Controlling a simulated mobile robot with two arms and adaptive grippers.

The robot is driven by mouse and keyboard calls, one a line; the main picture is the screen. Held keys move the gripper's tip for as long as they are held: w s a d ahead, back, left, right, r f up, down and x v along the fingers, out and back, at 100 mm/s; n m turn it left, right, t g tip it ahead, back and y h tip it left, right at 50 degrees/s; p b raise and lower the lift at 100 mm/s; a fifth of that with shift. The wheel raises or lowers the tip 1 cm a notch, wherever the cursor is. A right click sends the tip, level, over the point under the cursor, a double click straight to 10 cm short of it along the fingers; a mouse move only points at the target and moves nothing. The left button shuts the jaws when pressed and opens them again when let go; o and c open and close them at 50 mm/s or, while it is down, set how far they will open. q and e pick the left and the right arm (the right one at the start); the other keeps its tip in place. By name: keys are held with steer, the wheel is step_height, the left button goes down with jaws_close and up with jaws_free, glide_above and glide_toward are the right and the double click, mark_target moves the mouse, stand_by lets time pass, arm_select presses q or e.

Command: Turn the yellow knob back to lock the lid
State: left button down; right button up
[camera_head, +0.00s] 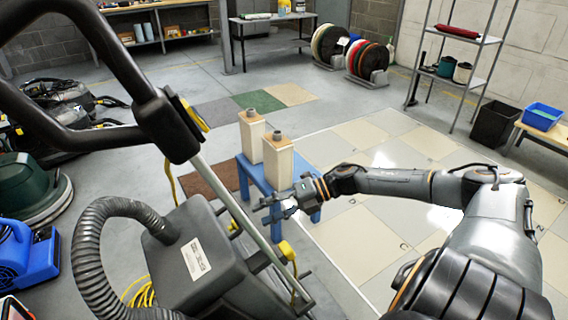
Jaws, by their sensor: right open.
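A floor machine with a dark grey tank (190,262) stands at the front left. A yellow knob (288,250) shows on the right side of the machine, close to its slanted metal tube. A smaller yellow piece (234,225) shows further up beside the tube. I cannot tell whether the lid on the tank is locked. My right gripper (263,209) reaches in from the right and is open, above and slightly left of the yellow knob, apart from it. Its fingers are small and partly dark against the tube. My left gripper is not in view.
A blue stool (245,178) with two beige containers stands just behind my right gripper. The machine's black handle (120,70) and ribbed hose (85,262) fill the left foreground. A blue blower (25,255) stands at far left. Tiled floor at right is clear.

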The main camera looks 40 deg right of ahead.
steer(key=shift+v, duration=2.85)
